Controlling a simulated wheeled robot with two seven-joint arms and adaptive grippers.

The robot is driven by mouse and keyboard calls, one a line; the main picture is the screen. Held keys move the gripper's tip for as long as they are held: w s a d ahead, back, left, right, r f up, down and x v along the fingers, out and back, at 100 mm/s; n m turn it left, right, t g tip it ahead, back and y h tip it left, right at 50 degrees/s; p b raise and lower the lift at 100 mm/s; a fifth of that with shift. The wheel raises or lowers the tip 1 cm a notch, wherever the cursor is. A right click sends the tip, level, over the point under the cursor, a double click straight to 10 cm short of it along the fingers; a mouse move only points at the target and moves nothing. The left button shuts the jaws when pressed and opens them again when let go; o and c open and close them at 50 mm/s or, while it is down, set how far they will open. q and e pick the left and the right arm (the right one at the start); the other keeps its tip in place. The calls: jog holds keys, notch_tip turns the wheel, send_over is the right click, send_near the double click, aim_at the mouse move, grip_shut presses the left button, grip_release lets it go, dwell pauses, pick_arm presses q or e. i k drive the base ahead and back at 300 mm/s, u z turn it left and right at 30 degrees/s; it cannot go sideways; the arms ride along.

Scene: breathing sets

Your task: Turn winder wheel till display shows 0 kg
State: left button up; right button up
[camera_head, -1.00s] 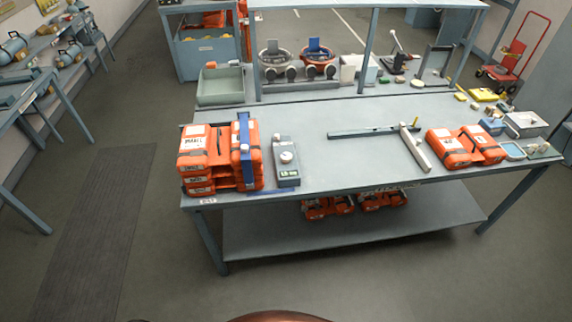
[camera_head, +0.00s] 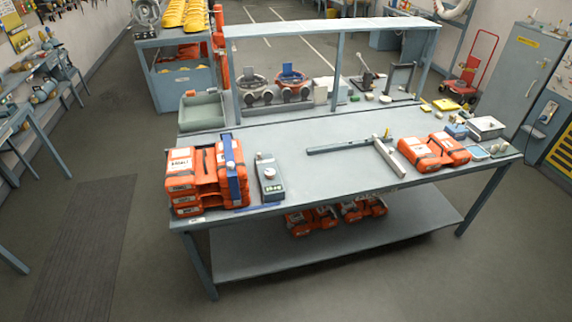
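A grey box-shaped device (camera_head: 269,178) with a pale round knob on top and a small green display at its near end stands on the left part of the workbench (camera_head: 320,184). The digits on the display are too small to read. I cannot tell whether its knob is the winder wheel. A blue upright bar (camera_head: 232,168) stands against the stack of orange packs (camera_head: 196,181), left of the device. Neither of my grippers is in view.
Two orange packs (camera_head: 434,152) and small boxes (camera_head: 486,128) lie at the bench's right end, beside an L-shaped bar (camera_head: 390,156). More orange packs (camera_head: 312,219) rest on the lower shelf. Floor in front (camera_head: 370,285) is clear.

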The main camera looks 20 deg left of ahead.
aim_at(269, 173)
jog(key=u, duration=0.15)
jog(key=i, duration=0.95)
jog(key=u, duration=0.5)
